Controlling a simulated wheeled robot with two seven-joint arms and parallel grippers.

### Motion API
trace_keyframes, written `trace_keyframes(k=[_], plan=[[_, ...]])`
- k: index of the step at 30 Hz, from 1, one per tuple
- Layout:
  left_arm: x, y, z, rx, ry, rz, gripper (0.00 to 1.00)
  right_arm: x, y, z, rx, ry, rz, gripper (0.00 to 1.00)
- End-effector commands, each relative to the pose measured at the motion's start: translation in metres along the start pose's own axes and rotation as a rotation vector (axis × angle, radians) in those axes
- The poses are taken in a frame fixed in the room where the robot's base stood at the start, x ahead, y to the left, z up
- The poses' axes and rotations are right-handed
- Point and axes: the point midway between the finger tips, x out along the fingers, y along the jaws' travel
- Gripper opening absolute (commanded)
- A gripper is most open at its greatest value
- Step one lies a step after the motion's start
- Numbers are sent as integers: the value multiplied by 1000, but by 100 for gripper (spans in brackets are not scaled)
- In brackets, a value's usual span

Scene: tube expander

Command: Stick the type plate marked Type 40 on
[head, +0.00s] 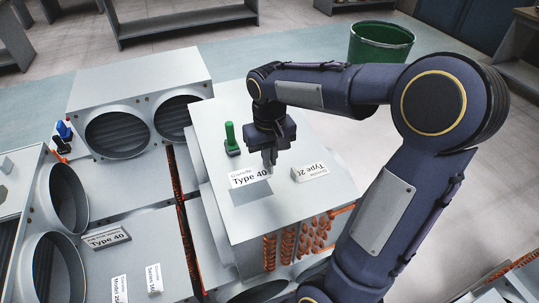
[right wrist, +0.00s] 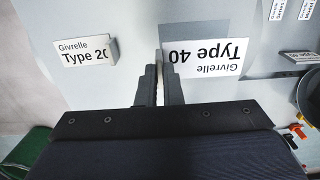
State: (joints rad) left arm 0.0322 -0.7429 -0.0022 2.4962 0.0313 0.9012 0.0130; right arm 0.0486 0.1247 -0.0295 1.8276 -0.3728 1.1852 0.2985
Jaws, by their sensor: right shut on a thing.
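The white type plate marked Type 40 (head: 249,177) is at the top of the pale box-shaped unit, its edge at my right gripper (head: 269,167). It also shows upside down in the right wrist view (right wrist: 208,56). My right gripper is shut on the plate's end at its fingertips (right wrist: 159,72). A dark grey rectangular patch (head: 251,194) on the unit's top lies just beside the plate, partly covered by it in the wrist view. I cannot tell whether the plate touches the surface. My left gripper is not in view.
A Type 20 plate (head: 310,172) lies right of the gripper on the same top. A green-handled tool (head: 232,139) stands behind. A darker Type 40 plate (head: 106,239) is on the lower left unit. A green bin (head: 380,42) stands on the floor behind.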

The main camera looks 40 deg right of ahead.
Motion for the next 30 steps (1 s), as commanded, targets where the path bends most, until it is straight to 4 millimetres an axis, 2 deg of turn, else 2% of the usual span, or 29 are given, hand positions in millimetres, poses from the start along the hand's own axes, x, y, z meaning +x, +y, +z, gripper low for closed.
trace_keyframes(k=[21,30], plan=[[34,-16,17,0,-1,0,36,54,0,0,0,-1,1,0],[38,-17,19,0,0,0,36,61,0,0,0,0,0,0]])
